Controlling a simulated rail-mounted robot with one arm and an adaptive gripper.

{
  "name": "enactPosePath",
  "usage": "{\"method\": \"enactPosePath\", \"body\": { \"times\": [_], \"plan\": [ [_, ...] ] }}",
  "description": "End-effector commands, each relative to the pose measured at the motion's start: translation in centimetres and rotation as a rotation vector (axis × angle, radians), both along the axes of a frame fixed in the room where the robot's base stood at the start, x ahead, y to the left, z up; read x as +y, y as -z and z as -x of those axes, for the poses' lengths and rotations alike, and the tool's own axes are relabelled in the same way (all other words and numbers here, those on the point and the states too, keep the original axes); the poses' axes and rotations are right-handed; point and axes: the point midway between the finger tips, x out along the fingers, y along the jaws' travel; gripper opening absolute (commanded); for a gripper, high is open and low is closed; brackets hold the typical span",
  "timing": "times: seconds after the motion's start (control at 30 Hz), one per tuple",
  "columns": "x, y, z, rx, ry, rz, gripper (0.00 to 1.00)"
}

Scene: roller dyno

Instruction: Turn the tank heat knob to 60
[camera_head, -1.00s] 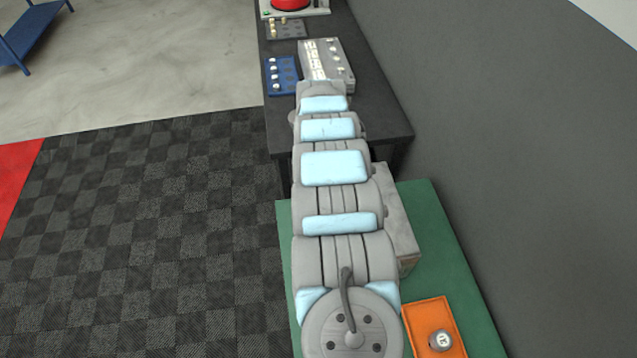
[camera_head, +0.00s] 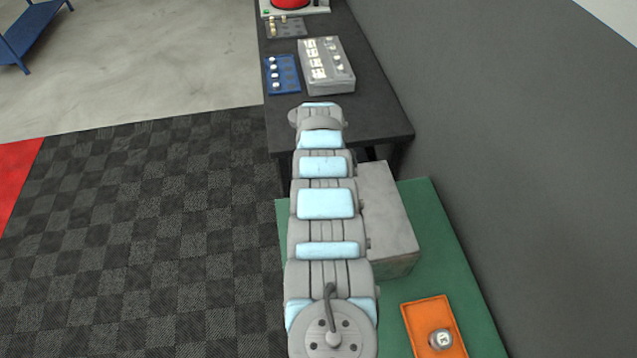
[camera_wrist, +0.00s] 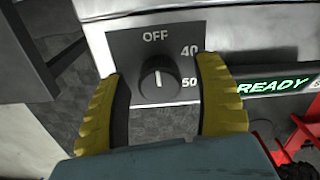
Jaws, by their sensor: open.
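The tank heat knob (camera_wrist: 157,78) is black and round, on a dark dial plate (camera_wrist: 122,44) on a pale metal housing (camera_wrist: 250,28) in the wrist view. White OFF, 40 and 50 marks show above and to the right of it. A 60 mark does not show. A small pale line on the knob seems to point up, near OFF. My gripper (camera_wrist: 163,72) is open, its yellow-backed fingers left and right of the knob in the picture, apparently not touching it. The lower part of the plate is partly hidden. In the head view my arm hides gripper and knob.
A green READY display (camera_wrist: 270,86) is right of the dial, with red parts (camera_wrist: 300,140) below. In the head view a grey box (camera_head: 392,225) and an orange tray (camera_head: 420,312) are on a green top (camera_head: 452,240). A dark table (camera_head: 375,110) holds control panels.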

Motion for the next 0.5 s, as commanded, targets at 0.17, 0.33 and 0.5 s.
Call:
{"method": "enactPosePath", "body": {
  "times": [0.17, 0.33, 0.5],
  "plan": [
    [-0.01, -0.03, -0.01, 0.000, 0.000, 0.000, 0.67],
    [-0.02, -0.04, -0.03, -0.001, 0.000, 0.000, 0.24],
    [-0.03, -0.02, -0.02, 0.000, 0.000, 0.000, 0.01]
  ]
}}
